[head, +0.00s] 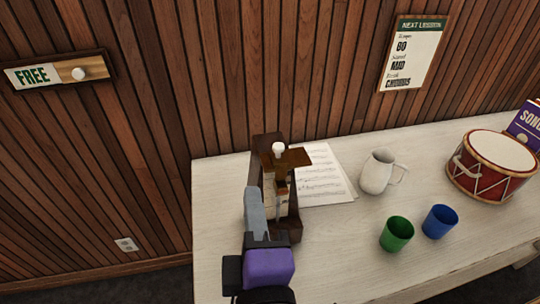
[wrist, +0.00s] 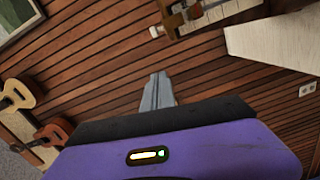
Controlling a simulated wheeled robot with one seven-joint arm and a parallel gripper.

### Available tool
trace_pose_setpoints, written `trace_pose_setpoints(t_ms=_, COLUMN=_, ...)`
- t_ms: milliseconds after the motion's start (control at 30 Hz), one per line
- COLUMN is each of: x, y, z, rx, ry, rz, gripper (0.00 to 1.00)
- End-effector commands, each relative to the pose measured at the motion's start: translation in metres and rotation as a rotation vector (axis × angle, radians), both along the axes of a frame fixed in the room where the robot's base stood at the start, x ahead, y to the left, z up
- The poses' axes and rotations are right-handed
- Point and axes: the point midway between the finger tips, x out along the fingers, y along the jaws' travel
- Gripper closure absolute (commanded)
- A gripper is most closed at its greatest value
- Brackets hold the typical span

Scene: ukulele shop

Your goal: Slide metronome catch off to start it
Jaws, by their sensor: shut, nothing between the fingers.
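The metronome (head: 257,158) is a dark brown wooden case standing at the left end of the pale table, with a cream front strip and a thin grey rod. Near its top is a brown flat piece (head: 295,159) with a white knob (head: 278,148); I cannot tell for sure which part is the catch. In the wrist view the metronome (wrist: 195,18) is cut off by the top edge, and the white knob (wrist: 156,31) shows there. My gripper (head: 252,193) is shut and empty. Its grey fingers (wrist: 158,78) are at the metronome's front left, below the knob in the head view; contact is unclear.
Sheet music (head: 322,176) lies right of the metronome. A white jug (head: 377,172), green cup (head: 397,234), blue cup (head: 439,221) and red drum (head: 493,165) stand farther right on the table (head: 345,250). A slatted wall is behind; a FREE sign (head: 32,76) hangs left.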

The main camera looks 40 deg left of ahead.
Motion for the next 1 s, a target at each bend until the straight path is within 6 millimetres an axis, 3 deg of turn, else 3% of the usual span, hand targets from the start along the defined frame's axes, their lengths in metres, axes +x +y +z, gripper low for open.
trace_pose_setpoints(t_ms=233, x=0.016, y=0.015, z=0.001, rx=0.000, ry=0.001, rz=0.000, gripper=1.00)
trace_pose_setpoints(t_ms=667, x=0.074, y=0.073, z=-0.002, rx=0.002, ry=0.001, rz=0.000, gripper=1.00)
trace_pose_setpoints(t_ms=800, x=0.092, y=0.057, z=-0.007, rx=0.002, ry=0.002, rz=-0.003, gripper=1.00)
trace_pose_setpoints(t_ms=1000, x=0.103, y=0.050, z=-0.010, rx=0.001, ry=0.001, rz=-0.001, gripper=1.00)
